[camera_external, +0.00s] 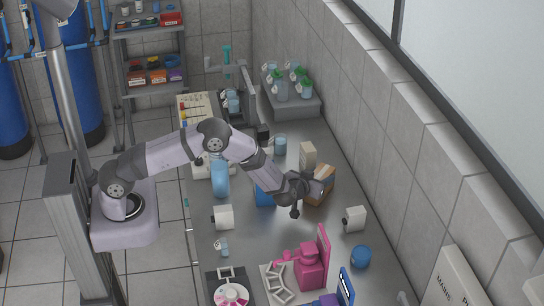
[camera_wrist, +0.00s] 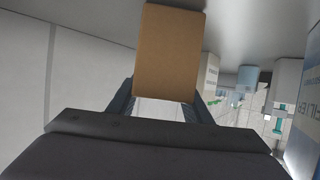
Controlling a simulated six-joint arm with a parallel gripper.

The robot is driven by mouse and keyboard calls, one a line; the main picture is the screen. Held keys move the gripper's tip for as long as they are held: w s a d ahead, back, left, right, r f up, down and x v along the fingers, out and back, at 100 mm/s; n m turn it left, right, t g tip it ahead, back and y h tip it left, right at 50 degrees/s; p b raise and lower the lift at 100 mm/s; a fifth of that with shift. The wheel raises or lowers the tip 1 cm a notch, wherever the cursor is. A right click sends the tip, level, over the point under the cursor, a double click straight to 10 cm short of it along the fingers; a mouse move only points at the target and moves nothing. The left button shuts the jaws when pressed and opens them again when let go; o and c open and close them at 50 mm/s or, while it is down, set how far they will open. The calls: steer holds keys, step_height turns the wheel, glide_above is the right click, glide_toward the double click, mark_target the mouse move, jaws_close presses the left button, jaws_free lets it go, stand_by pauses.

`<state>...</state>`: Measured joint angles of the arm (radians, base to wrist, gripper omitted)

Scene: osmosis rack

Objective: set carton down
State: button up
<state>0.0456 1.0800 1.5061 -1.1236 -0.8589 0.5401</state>
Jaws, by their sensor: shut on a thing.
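The carton (camera_external: 323,189) is brown with a pale band and shows just right of my gripper (camera_external: 309,188) in the external view, partly hidden by it. In the wrist view, a plain brown face of the carton (camera_wrist: 168,50) fills the top middle, between the dark fingers of my gripper (camera_wrist: 164,108). The gripper is shut on the carton. The carton is over the right part of the grey bench (camera_external: 295,228). I cannot tell whether its underside touches the bench.
A beige box (camera_external: 307,154) stands close behind the carton. A blue box (camera_external: 265,195) is to its left, partly behind my arm. A white roll-like item (camera_external: 355,218) and a pink device (camera_external: 312,266) stand nearer the front. The tiled wall (camera_external: 365,130) bounds the right side.

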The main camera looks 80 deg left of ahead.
steer(key=shift+f, duration=0.15)
steer(key=o, duration=1.3)
steer(key=shift+s+d+r, duration=0.1)
steer(key=shift+r, duration=0.1)
steer(key=b+v, duration=0.2)
steer(key=v, duration=0.9)
steer(key=shift+s+d+r+b, duration=0.2)
steer(key=shift+s+d+b, duration=0.05)
steer(key=shift+s+b, duration=0.05)
